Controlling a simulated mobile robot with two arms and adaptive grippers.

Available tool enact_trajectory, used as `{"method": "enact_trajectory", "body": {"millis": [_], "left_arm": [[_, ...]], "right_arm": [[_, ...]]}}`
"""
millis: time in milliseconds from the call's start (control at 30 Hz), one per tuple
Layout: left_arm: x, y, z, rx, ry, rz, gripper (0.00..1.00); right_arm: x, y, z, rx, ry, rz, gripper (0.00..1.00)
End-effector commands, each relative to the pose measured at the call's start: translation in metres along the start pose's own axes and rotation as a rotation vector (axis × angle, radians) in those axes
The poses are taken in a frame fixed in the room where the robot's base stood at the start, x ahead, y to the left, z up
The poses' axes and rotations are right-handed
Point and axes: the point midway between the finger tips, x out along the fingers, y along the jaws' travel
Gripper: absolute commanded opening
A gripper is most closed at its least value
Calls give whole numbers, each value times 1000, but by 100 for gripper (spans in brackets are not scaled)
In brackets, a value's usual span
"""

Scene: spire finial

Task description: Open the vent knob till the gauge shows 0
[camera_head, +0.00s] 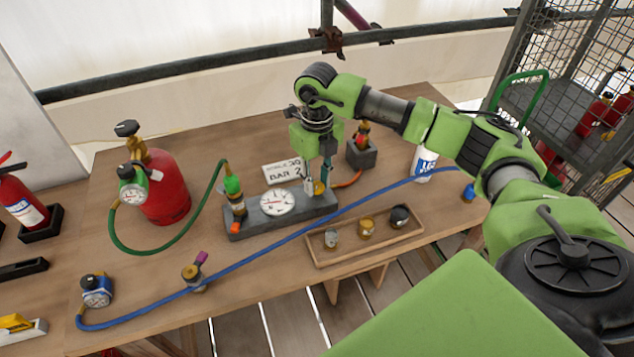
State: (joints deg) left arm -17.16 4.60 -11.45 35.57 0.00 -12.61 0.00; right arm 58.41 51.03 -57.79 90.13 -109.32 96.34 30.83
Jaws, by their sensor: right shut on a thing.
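The white dial gauge (277,202) sits on a grey block (262,224) in the middle of the table. Its needle is too small to read. A small yellow-brass knob (320,187) stands at the right end of the block, and I take it to be the vent knob. My right gripper (317,185) points down there, shut on the knob, and its fingers partly hide it. My left gripper is not in view.
A red cylinder (167,190) with a green hose stands to the left. A blue hose (330,214) crosses the table in front of the block. A wooden tray (375,246) with several small parts lies nearer. A white card (283,171) with handwriting stands behind the gauge.

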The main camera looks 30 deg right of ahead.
Motion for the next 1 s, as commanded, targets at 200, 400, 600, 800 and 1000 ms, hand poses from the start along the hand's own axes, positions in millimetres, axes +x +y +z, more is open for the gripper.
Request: {"method": "enact_trajectory", "body": {"millis": [200,400,600,800,1000], "left_arm": [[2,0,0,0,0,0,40],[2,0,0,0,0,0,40],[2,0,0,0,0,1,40],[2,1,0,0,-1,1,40],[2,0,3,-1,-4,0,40]], "right_arm": [[-1,0,1,-30,-3,0,3],[-1,0,1,-33,-3,0,3],[-1,0,1,-32,-3,0,32],[-1,0,0,-32,-2,0,41],[-2,0,0,-32,-2,0,41]]}}
